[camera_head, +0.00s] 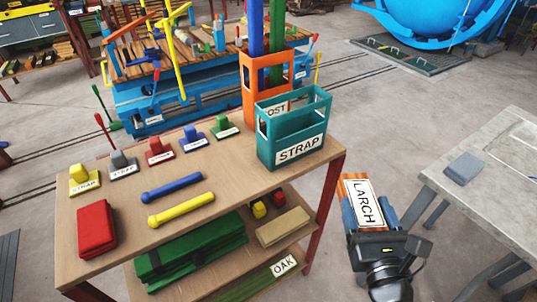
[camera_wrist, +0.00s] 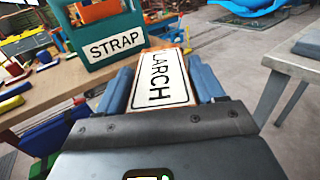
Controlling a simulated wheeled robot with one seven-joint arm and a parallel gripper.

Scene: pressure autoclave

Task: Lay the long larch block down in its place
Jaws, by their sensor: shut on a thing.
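The larch block (camera_head: 350,187) is orange-brown with a white LARCH label on its upper face. My gripper (camera_head: 372,207) is shut on it, with a blue finger on each side. The block is held in the air over the gap between the wooden table and the grey table. In the wrist view the block (camera_wrist: 177,57) points away from my gripper (camera_wrist: 163,88), toward the right of the STRAP box. Its underside is hidden. I cannot tell which spot is its place.
The wooden table (camera_head: 235,180) holds a teal STRAP box (camera_head: 292,151), an orange box (camera_head: 258,70), a red block (camera_head: 96,229), blue and yellow bars and several labelled coloured pieces. The grey table (camera_head: 460,200) at right bears a small grey block (camera_head: 463,168). Open floor lies between.

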